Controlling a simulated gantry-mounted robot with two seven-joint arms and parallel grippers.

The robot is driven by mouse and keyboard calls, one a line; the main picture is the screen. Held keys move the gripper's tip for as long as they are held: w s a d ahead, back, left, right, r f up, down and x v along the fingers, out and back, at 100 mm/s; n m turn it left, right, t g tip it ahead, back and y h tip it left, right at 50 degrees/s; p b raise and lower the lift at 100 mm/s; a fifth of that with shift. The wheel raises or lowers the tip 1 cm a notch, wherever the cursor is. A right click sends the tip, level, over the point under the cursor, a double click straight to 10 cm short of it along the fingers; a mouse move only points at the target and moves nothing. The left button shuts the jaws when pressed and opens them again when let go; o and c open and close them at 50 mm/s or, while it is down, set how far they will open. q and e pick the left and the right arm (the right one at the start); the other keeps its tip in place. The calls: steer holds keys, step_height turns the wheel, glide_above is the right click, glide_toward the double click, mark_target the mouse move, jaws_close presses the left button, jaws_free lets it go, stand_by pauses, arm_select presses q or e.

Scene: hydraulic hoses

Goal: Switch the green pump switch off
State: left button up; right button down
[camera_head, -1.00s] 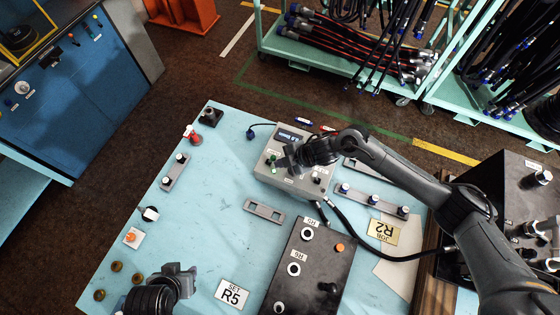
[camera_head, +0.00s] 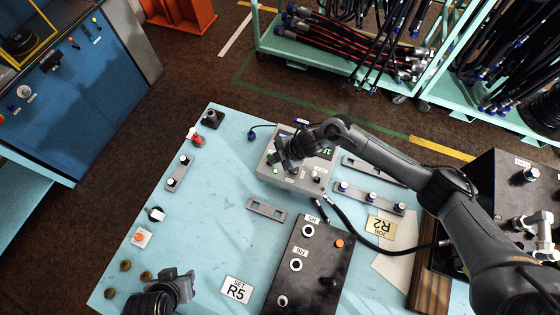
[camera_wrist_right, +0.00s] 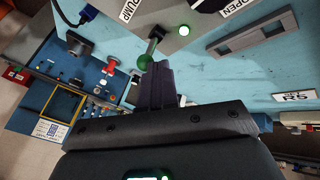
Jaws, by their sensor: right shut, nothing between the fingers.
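The grey pump box (camera_head: 306,182) stands on the blue table, partly covered by my right arm. In the right wrist view, the green pump switch (camera_wrist_right: 146,62) is a metal lever with a green ball tip beside the PUMP label (camera_wrist_right: 131,10). A green lamp (camera_wrist_right: 184,30) near it is lit. My right gripper (camera_wrist_right: 158,68) is shut and empty, its fingertips right by the green tip; I cannot tell whether they touch. In the head view my right gripper (camera_head: 282,160) is over the box's left part. My left gripper (camera_head: 188,278) is low over the table's front left, its jaw opening unclear.
A black block with ports (camera_head: 318,262) stands in front of the pump box. A slotted grey plate (camera_head: 267,209) lies left of it. A rail with blue-based fittings (camera_head: 368,197) is to the right. A black hose (camera_head: 352,229) curves right. The table's left middle is mostly clear.

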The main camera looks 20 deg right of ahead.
steer(key=shift+w+a+r, duration=0.25)
steer(key=shift+w+a, duration=0.35)
steer(key=shift+a, duration=0.1)
steer(key=shift+r, duration=0.15)
steer(key=shift+r+p, duration=0.65)
steer(key=shift+p, duration=0.15)
